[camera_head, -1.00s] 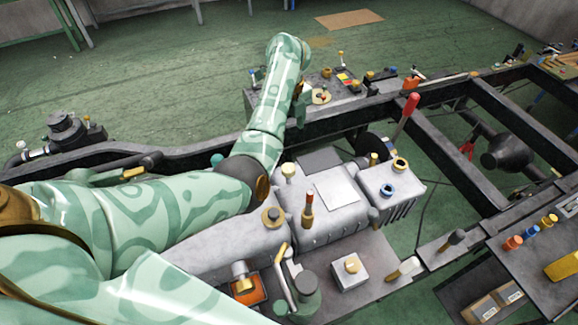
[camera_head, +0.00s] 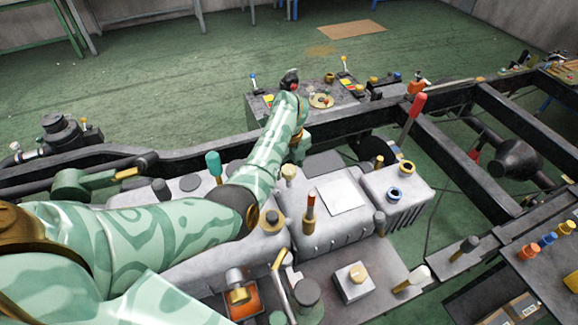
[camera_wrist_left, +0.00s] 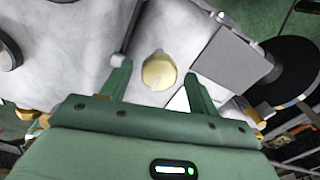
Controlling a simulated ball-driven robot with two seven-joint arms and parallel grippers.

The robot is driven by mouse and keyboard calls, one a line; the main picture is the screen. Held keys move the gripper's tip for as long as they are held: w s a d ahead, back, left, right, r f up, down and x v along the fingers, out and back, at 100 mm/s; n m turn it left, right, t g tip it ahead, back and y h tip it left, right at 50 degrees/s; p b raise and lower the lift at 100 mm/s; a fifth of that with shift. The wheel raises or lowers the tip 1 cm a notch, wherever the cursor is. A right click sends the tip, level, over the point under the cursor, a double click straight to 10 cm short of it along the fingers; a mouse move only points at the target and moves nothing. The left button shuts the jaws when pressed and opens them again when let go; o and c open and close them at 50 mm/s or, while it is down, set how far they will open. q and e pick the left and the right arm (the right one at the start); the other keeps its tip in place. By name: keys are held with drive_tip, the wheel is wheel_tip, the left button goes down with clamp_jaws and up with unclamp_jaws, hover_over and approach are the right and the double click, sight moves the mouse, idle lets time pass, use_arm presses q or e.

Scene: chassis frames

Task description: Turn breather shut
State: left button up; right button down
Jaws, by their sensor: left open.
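The breather looks to be the cream round knob (camera_head: 289,173) on top of the grey gearbox housing (camera_head: 315,222). In the left wrist view a cream knob (camera_wrist_left: 159,70) with a small raised grip sits between and just beyond my fingertips. My left gripper (camera_wrist_left: 156,78) is open, one finger on each side of the knob, with gaps between; whether it touches is not shown. My right gripper is not in view.
A long red-handled lever (camera_head: 413,115) rises at the right. The dark chassis rail (camera_head: 345,122) runs behind the housing.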

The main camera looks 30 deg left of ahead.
use_arm(q)
drive_tip(key=c, duration=1)
drive_tip(key=shift+o, duration=0.2)
drive_tip(key=m+p, duration=0.1)
drive_tip(key=m, duration=0.3)
drive_tip(key=shift+r, duration=0.1)
drive_tip(key=m+p, duration=0.1)
drive_tip(key=m, duration=0.3)
drive_tip(key=shift+m, duration=0.3)
drive_tip(key=m+p, duration=0.1)
drive_tip(key=m, duration=0.3)
drive_tip(key=shift+m, duration=0.3)
drive_tip(key=m+p, duration=0.1)
drive_tip(key=m, duration=0.3)
drive_tip(key=shift+m+p, duration=0.3)
